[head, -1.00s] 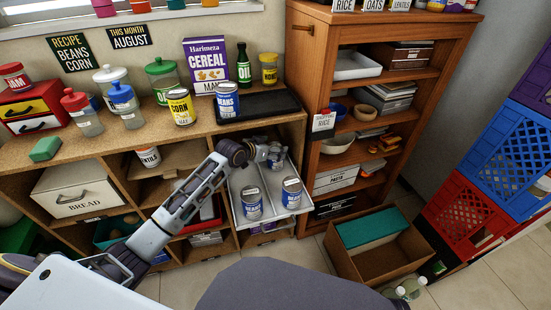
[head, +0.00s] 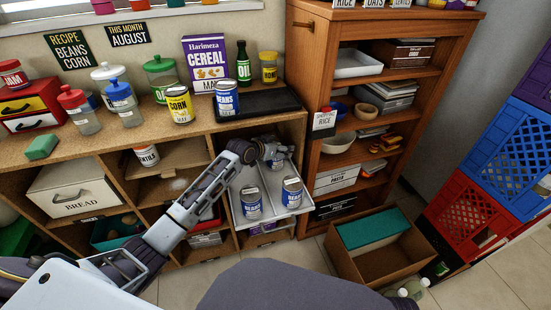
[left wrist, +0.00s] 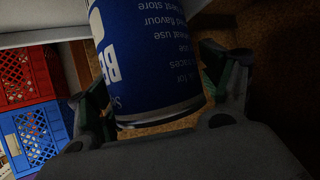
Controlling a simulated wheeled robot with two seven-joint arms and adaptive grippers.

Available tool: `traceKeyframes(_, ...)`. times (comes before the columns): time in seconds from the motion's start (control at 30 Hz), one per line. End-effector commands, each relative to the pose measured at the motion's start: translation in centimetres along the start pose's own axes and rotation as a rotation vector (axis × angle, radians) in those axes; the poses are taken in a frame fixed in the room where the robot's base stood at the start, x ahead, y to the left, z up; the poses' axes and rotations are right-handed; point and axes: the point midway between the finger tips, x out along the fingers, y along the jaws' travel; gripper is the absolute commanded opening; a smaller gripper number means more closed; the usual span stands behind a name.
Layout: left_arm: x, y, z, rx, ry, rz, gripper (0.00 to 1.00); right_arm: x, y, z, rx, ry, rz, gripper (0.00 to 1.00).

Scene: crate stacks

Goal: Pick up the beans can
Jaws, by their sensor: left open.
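My left gripper (head: 274,153) reaches to the back of a pulled-out white tray (head: 238,218) in the shelf unit. In the left wrist view, the open left gripper (left wrist: 158,82) has its fingers on either side of a blue beans can (left wrist: 140,55). I cannot tell whether either finger touches it. This can is largely hidden behind the gripper in the head view. Two more blue-labelled cans stand in the front of the tray, one at left (head: 251,204) and a beans can at right (head: 292,194). Another beans can (head: 227,99) stands on the counter. My right gripper is not in view.
The counter above holds a corn can (head: 179,104), a cereal box (head: 206,62), jars and a black tray (head: 262,103). A brown wooden shelf (head: 372,110) stands right of the white tray. An open cardboard box (head: 375,265) is on the floor.

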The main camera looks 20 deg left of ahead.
Motion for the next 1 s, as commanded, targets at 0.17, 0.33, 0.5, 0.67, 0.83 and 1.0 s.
traceKeyframes(0.17, 0.79, 0.08, -0.01, 0.000, 0.000, 0.001, 0.80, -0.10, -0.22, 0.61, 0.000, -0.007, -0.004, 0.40)
traceKeyframes(0.33, 0.80, 0.07, -0.05, 0.000, 0.000, 0.001, 0.80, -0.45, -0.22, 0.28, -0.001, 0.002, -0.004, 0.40)
traceKeyframes(0.5, 0.79, 0.05, -0.05, 0.000, 0.000, 0.000, 0.80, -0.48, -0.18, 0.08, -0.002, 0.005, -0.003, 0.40)
traceKeyframes(0.67, 0.78, 0.05, -0.05, 0.000, 0.000, 0.000, 0.76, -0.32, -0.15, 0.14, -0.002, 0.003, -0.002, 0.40)
traceKeyframes(0.83, 0.78, 0.04, -0.05, 0.000, 0.000, 0.000, 0.54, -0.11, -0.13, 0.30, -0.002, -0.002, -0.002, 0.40)
traceKeyframes(1.0, 0.78, 0.04, -0.05, 0.000, 0.000, 0.000, 0.32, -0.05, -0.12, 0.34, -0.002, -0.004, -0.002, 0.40)
